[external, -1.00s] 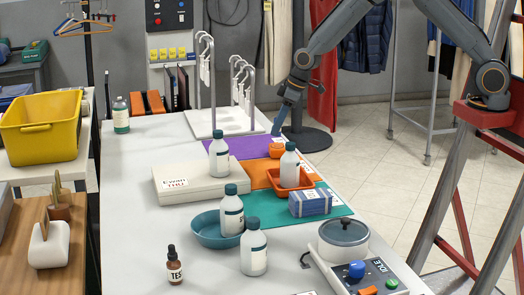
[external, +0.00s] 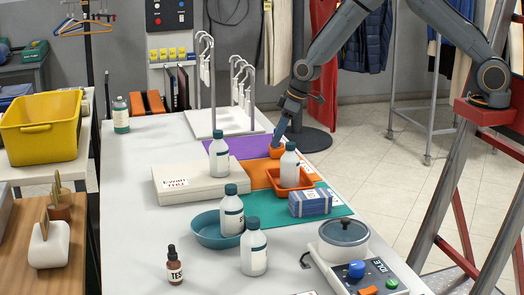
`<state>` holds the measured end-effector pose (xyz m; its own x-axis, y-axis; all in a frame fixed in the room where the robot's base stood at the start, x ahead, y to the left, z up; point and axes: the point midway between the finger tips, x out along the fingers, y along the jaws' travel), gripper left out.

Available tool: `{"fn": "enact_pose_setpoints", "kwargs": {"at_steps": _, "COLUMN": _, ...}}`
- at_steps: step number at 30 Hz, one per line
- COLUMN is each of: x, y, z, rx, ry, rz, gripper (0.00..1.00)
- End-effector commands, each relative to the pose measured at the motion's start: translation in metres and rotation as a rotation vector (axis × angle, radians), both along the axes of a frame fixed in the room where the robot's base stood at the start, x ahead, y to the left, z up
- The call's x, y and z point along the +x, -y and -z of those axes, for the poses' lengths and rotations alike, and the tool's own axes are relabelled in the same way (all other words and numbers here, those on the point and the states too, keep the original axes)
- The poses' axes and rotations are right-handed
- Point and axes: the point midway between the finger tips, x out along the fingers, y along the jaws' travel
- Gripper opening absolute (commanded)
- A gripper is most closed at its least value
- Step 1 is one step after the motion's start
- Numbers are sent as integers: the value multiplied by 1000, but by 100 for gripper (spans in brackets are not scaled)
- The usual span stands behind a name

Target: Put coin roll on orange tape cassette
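A small orange block (external: 276,152), which looks like the orange tape cassette, sits where the purple mat meets the orange mat, near the table's far right edge. My gripper (external: 278,142) points down with its blue fingertips right over this block, close to it or touching it; I cannot tell which. The fingers are too small to show whether they are open or shut or hold anything. I cannot make out the coin roll; it may be hidden at the fingertips.
A white bottle stands in an orange tray (external: 308,181) just in front. Another white bottle (external: 219,155) stands left by a pale box (external: 190,188). A blue bundle (external: 311,202) lies on the green mat. A white hook rack (external: 232,122) stands behind left.

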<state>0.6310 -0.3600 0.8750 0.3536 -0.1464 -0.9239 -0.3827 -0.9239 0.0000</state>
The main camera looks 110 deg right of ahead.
Motion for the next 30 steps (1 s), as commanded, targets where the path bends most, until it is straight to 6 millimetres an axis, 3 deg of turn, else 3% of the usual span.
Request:
{"fn": "enact_pose_setpoints", "kwargs": {"at_steps": 8, "x": -3, "y": -1, "z": -14, "rx": -1, "ry": 2, "rz": 0, "gripper": 39}}
{"fn": "enact_pose_setpoints", "kwargs": {"at_steps": 22, "x": -30, "y": -13, "z": -85, "rx": -2, "ry": 4, "rz": 0, "gripper": 39}}
{"fn": "enact_pose_setpoints", "kwargs": {"at_steps": 30, "x": -41, "y": -17, "z": -110, "rx": 0, "ry": 1, "rz": 0, "gripper": 39}}
